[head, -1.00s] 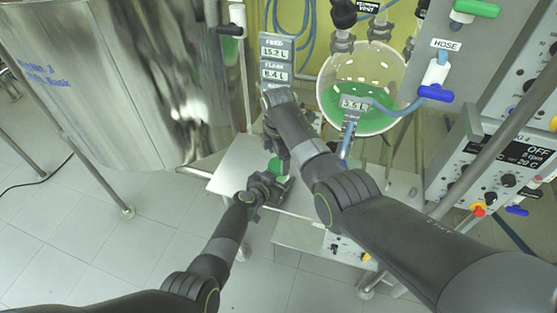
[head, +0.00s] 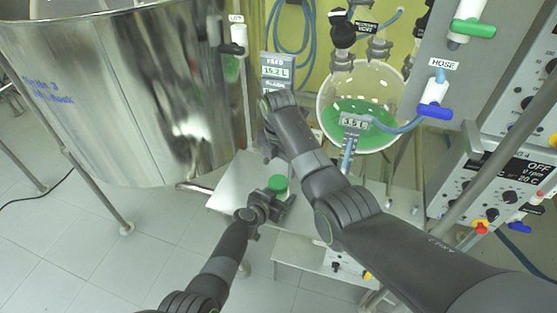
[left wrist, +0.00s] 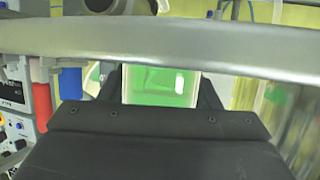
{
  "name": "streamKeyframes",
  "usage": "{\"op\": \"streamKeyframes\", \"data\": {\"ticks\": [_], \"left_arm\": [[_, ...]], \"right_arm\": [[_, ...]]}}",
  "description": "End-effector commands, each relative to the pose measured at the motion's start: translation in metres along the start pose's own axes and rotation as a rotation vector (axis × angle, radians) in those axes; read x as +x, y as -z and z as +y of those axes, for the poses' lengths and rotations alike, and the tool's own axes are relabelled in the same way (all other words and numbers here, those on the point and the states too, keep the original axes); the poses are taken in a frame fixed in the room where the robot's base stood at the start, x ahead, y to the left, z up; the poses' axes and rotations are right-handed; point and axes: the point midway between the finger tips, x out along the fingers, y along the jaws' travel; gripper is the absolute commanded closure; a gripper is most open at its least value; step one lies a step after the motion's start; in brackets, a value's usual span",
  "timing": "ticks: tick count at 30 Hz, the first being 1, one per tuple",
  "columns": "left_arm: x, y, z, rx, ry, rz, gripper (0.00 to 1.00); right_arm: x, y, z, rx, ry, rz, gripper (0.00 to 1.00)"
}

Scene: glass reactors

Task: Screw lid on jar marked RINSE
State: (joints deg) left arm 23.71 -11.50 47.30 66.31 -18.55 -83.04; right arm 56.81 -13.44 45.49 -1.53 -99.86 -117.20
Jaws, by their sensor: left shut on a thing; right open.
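A small clear jar holding green stands upright at the bench; its top (head: 278,183) looks green from above, and I cannot tell whether this is a lid or liquid. My left gripper (head: 281,195) is shut around it from the near side. In the left wrist view the jar (left wrist: 160,86) sits between the dark fingers, its upper part hidden behind a grey bar. My right gripper (head: 269,153) is open, above and beyond the jar, apart from it and partly hidden by its own arm. No RINSE marking is readable.
The small bench (head: 232,184) has bare surface to the left of the jar. A large steel tank (head: 130,95) stands at left. A round glass vessel with green liquid (head: 360,105) is behind, with a blue hose (head: 400,127). A control panel (head: 500,180) stands at right.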

Motion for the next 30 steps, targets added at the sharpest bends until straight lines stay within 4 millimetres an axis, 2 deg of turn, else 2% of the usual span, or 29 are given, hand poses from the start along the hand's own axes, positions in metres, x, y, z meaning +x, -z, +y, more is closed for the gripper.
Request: {"op": "streamKeyframes", "data": {"ticks": [6,11,23,26,30], "left_arm": [[0.0,0.0,0.0,0.0,0.0,0.0,1.0],[0.0,0.0,0.0,0.0,0.0,0.0,1.0],[0.0,-0.001,0.0,0.0,0.0,-0.001,1.0],[0.0,-0.001,0.0,0.0,0.0,-0.001,1.0],[0.0,-0.001,0.0,0.0,0.0,-0.001,1.0]], "right_arm": [[-0.011,0.0,0.0,-0.264,-0.001,0.001,0.3],[-0.014,0.0,0.001,-0.365,-0.001,0.001,0.3],[-0.015,0.0,0.0,-0.387,-0.001,0.001,0.3],[-0.01,0.0,0.0,-0.387,0.001,0.003,0.3],[0.008,0.001,-0.001,-0.386,0.003,0.005,0.3]]}}
